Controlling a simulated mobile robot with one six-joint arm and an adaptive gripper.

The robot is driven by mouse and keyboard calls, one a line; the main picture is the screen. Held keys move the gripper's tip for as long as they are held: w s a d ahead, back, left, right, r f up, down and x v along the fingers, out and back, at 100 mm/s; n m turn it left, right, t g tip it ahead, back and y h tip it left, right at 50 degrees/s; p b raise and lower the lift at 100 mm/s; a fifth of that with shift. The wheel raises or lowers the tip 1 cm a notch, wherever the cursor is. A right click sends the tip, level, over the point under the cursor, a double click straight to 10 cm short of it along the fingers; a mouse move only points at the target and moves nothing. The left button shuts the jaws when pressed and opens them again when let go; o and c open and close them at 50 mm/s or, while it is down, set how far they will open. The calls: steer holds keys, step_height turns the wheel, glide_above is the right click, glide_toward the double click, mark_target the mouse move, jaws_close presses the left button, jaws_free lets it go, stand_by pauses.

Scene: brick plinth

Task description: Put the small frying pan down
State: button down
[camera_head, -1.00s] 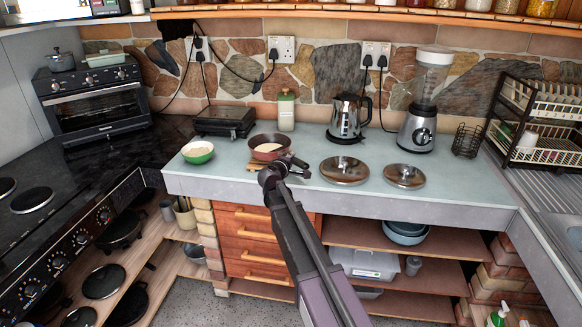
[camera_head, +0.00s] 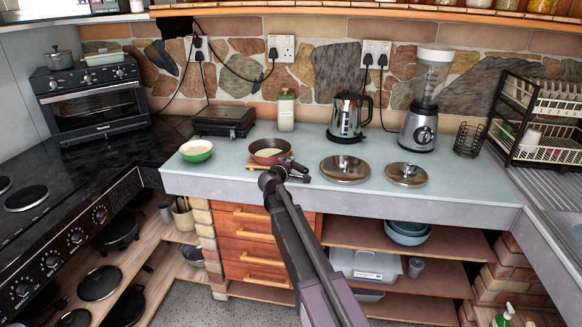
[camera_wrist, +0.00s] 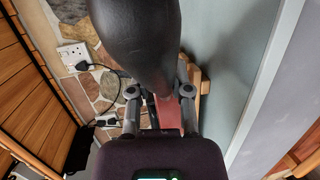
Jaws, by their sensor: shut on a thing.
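A green bowl (camera_head: 196,156) stands left of the pan. Two metal lids (camera_head: 345,169) lie to the right. A bottle (camera_head: 286,112), a kettle (camera_head: 347,117) and a blender (camera_head: 421,110) stand behind. The counter (camera_head: 460,188) is clear at the right front.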

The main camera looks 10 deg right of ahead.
steer(key=c, duration=0.5)
jaws_free()
steer(key=shift+c, duration=0.2)
steer(key=p+v, duration=0.2)
steer(key=v, duration=1)
steer(key=shift+d, duration=0.1)
